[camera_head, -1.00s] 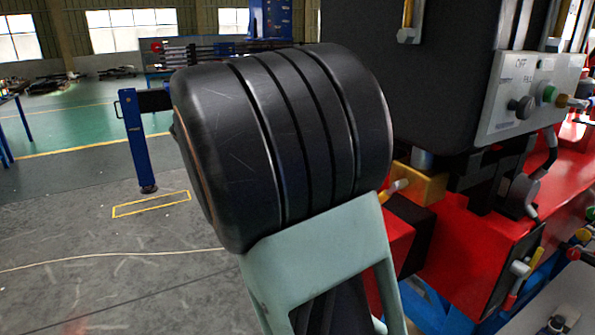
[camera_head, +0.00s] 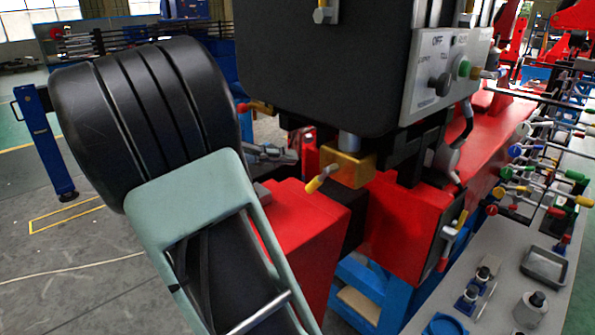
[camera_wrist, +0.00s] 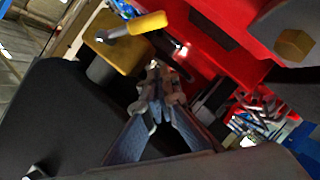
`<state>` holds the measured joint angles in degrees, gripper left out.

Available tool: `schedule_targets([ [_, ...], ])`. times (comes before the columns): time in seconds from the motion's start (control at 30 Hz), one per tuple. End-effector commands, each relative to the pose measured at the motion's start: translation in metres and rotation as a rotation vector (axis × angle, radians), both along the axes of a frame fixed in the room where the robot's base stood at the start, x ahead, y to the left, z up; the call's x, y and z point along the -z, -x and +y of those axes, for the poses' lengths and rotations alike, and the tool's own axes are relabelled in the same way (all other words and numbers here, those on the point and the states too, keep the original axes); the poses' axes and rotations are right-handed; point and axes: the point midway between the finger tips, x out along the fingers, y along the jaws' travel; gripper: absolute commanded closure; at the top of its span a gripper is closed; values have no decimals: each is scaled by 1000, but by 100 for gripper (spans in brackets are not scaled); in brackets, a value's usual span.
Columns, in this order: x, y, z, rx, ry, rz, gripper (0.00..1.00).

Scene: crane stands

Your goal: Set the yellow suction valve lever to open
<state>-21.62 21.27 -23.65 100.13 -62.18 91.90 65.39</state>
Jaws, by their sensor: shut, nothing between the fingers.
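The suction valve lever (camera_head: 318,182) has a yellow grip and sticks out from a brass valve block (camera_head: 350,167) under the big black tank. In the wrist view the yellow lever (camera_wrist: 147,22) lies across the top, with its metal stem running into the brass block (camera_wrist: 112,52). My gripper (camera_wrist: 157,72) is shut and empty, its fingertips pointing toward the block and lever, apart from the lever in the picture. In the head view a grey part of my gripper (camera_head: 272,153) shows left of the block, partly behind my arm.
The black tank (camera_head: 320,70) hangs over the valve. A red housing (camera_head: 305,225) stands below it. A grey switch panel (camera_head: 447,75) is to the right. Several coloured levers (camera_head: 535,175) and a grey bench (camera_head: 500,290) lie at the right. Open floor (camera_head: 90,275) is at the left.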

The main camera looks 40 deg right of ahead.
Motion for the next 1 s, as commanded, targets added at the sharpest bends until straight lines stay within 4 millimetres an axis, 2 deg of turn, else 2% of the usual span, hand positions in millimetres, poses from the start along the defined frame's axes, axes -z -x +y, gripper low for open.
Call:
schedule_targets([
  [0.07, 3, 6, -17, 3, -1, 3, 100],
  [0.4, 24, 33, -8, -1, -1, 1, 100],
  [1.0, 29, 36, -8, -1, 1, 18, 100],
])
